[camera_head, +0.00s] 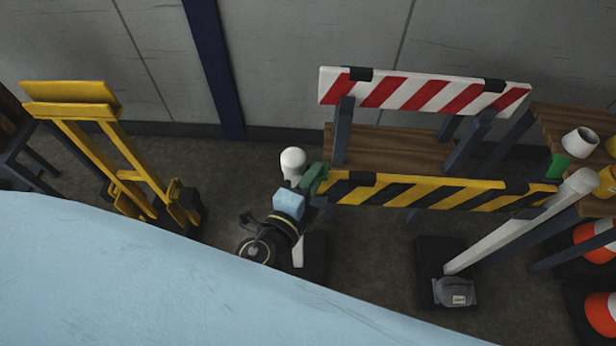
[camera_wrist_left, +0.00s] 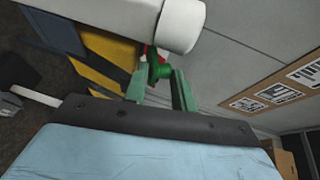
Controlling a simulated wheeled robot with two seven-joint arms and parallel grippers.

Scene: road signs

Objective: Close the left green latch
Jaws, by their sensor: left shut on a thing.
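My left gripper (camera_head: 314,182) has green fingers and is at the left end of the yellow-and-black striped board (camera_head: 420,191), beside a white post (camera_head: 293,160). In the left wrist view its fingers (camera_wrist_left: 162,88) are shut on the left green latch (camera_wrist_left: 158,70), a small dark green piece below the round end of the white post (camera_wrist_left: 180,25). The fingers partly hide the latch, so I cannot tell its exact angle. The striped board shows in the wrist view (camera_wrist_left: 108,58) to the left of the fingers. My right gripper is not in view.
A red-and-white board (camera_head: 425,92) stands behind the striped one, with a wooden shelf (camera_head: 390,150) between. A second white post (camera_head: 520,222) leans at right, near orange cones (camera_head: 600,240). A yellow trolley (camera_head: 110,150) stands at left.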

